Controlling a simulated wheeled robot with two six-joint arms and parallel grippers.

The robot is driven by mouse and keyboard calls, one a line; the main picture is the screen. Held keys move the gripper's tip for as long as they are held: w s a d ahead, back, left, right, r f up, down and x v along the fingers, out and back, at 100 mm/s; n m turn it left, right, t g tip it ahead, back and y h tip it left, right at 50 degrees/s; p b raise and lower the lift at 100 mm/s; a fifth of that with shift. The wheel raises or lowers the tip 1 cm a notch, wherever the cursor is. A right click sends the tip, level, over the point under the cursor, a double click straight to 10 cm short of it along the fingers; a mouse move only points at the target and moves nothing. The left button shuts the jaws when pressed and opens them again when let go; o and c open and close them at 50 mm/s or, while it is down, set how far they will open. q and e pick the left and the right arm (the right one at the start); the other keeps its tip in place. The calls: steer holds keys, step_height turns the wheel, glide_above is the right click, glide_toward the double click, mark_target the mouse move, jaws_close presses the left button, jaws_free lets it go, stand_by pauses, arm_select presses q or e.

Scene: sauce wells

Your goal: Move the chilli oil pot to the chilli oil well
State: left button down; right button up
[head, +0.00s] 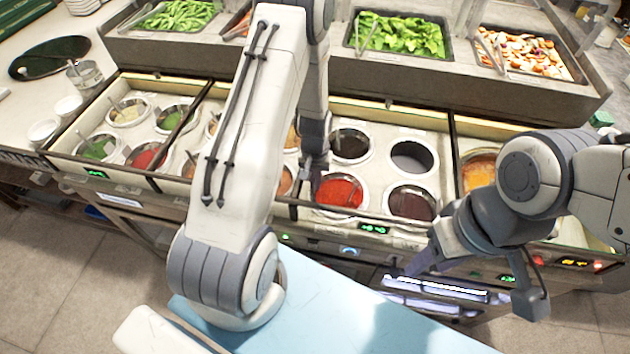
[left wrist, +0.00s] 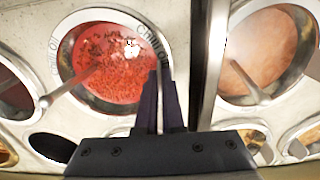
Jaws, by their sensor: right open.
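The chilli oil pot (head: 340,191), full of red oil with dark flakes, sits in the front row of the middle sauce section. It also shows in the left wrist view (left wrist: 105,65), with "Chilli Oil" lettering by its rim and a ladle handle across it. My left gripper (head: 316,180) is at the pot's edge; in the left wrist view its fingers (left wrist: 160,95) are close together with the metal rim between them. An empty grey well (head: 411,157) is in the back row, to the right. My right gripper (head: 466,287) is open and empty in front of the counter.
A dark sauce pot (head: 350,145) stands behind the chilli oil, and another (head: 411,203) to its right. An orange sauce pot (head: 480,173) is further right, beyond a divider. Vegetable trays (head: 400,37) line the raised shelf behind.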

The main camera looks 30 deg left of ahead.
arm_select(q)
steer(key=shift+w, duration=0.1)
steer(key=c, duration=1)
jaws_free()
steer(key=shift+o, duration=0.2)
steer(key=shift+c, duration=0.6)
steer(key=shift+o, duration=1.4)
steer(key=shift+s, duration=0.2)
steer(key=shift+c, duration=0.2)
